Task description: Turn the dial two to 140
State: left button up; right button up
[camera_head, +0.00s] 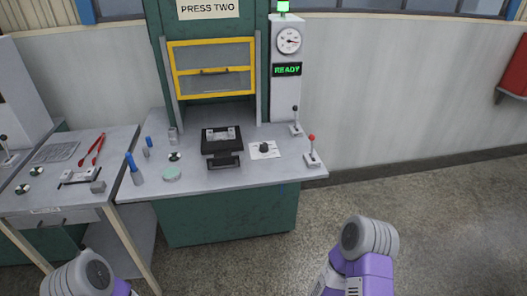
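A black dial knob (264,147) sits on a white marked plate (273,154) on the right half of the table of the press signed "PRESS TWO". The scale marks on the plate are too small to read, so the knob's setting cannot be told. A round gauge (289,41) with a red needle is on the grey column at the right of the press. Parts of my two arms show at the bottom, one at left and one at right, both well short of the dial. Neither gripper's fingers are in view, and nothing touches the dial.
A black fixture (221,140) stands left of the dial. Levers with a black knob (296,123) and a red knob (312,148) stand to its right. A yellow-framed guard (213,68) is above. A side table (62,172) holds red tongs (96,149). The floor at right is clear.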

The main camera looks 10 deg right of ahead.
aim_at(264, 147)
jog(key=z, duration=1.15)
jog(key=i, duration=1.6)
jog(key=u, duration=1.65)
